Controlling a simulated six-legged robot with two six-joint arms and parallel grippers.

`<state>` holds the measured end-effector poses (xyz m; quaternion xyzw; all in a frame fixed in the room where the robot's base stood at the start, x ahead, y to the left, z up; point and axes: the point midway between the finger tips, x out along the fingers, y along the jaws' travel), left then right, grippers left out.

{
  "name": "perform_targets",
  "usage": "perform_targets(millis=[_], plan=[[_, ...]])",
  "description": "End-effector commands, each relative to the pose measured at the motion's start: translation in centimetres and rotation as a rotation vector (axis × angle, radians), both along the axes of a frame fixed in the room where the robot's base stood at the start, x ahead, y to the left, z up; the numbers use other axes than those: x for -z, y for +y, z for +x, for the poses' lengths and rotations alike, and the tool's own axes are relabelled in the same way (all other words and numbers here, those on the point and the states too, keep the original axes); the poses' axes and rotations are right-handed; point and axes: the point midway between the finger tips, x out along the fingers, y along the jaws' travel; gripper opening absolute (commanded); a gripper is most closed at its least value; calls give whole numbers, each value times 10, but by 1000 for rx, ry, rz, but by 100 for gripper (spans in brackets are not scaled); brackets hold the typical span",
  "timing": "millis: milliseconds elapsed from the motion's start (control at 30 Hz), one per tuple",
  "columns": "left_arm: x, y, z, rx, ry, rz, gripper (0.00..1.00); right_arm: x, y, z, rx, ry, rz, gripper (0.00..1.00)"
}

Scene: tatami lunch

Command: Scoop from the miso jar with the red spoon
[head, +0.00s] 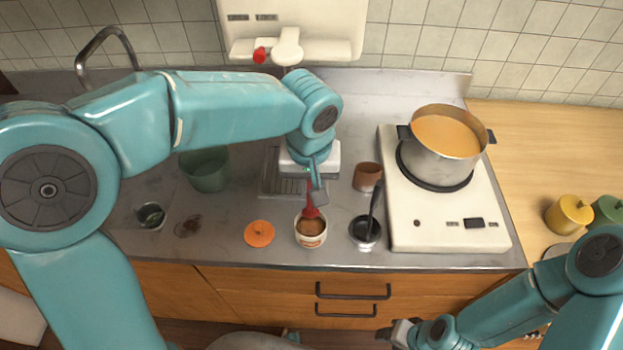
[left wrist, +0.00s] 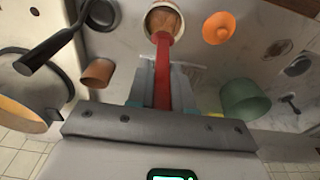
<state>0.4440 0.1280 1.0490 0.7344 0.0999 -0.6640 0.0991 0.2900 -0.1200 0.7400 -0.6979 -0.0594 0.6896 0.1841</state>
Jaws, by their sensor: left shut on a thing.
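The miso jar (head: 311,239) is a small pale open pot with brown miso inside, near the counter's front edge. It also shows at the top of the left wrist view (left wrist: 153,16). My left gripper (head: 314,194) is above the jar, shut on the red spoon (head: 310,211). In the left wrist view the spoon (left wrist: 162,72) runs from between the fingers to the jar's mouth. Its tip reaches the brown miso; how deep I cannot tell. My right gripper (head: 391,331) is low in front of the counter, away from the jar; its fingers are unclear.
An orange lid (head: 259,233) lies left of the jar. A pot (head: 437,158) sits on the white stove (head: 400,236). A green container (head: 205,174) is behind left.

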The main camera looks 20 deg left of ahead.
Motion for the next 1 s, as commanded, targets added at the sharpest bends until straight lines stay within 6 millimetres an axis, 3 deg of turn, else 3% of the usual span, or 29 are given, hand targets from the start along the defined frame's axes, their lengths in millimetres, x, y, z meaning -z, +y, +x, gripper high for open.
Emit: perform_targets(millis=[33, 533, 1000], plan=[[10, 0, 0, 0, 1, 1, 0, 9, 0, 0, 0, 0, 0, 43], [59, 0, 0, 0, 1, 1, 0, 52, 0, 0, 0, 0, 0, 43], [66, 0, 0, 0, 0, 1, 0, 57, 0, 0, 0, 0, 0, 43]])
